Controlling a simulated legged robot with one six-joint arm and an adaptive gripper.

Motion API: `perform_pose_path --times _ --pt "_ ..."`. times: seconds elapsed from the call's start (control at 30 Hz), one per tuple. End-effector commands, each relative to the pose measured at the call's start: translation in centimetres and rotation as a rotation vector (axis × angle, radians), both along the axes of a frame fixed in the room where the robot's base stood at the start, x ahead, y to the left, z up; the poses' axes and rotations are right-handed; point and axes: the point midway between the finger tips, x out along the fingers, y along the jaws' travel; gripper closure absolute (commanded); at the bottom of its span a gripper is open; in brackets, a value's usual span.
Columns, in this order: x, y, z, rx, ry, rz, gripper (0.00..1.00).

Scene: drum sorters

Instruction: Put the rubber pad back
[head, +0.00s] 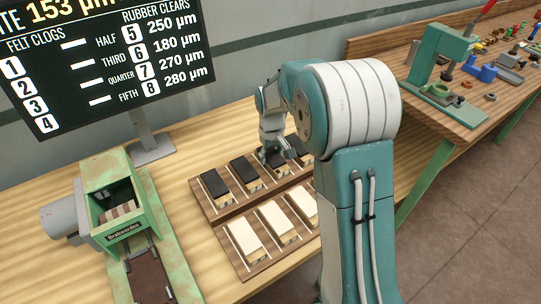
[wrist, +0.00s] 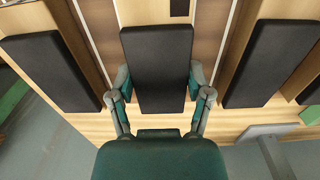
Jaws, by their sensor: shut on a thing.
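Black rubber pads on wooden blocks stand in a row on the rear wooden rack (head: 220,212). My gripper (head: 275,152) is over this row, toward its right part. In the wrist view, my gripper (wrist: 160,88) has one finger on each long side of a black rubber pad (wrist: 158,62) and is shut on it. The pad lies flat between two thin light strips of the rack. Whether its underside touches the rack is hidden. Other black pads flank it on the left (wrist: 50,72) and on the right (wrist: 272,64), apart from the fingers.
A front rack (head: 248,272) holds white felt pads. A green drum machine (head: 108,200) stands at left, and a dark sign (head: 105,60) with numbers stands behind. A side bench (head: 440,105) with a green press and small parts is at right. Bare table lies between machine and racks.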

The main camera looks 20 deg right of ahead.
Motion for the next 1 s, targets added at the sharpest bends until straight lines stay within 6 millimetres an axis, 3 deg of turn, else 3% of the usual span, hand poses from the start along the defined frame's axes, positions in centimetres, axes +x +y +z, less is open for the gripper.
perform_pose_path --times 0.3,0.33,0.4,0.83,1.0 --pt "0.0 0.3 -0.3 -0.003 -0.002 0.0 0.92" --pt "0.0 0.3 -0.3 -0.003 -0.002 0.0 0.26" --pt "0.0 0.3 -0.3 -0.003 -0.002 0.0 0.01" --pt "0.0 0.2 -0.1 -0.002 -0.002 0.0 0.01" --pt "0.1 0.3 1.6 -0.003 -0.005 0.0 0.01"
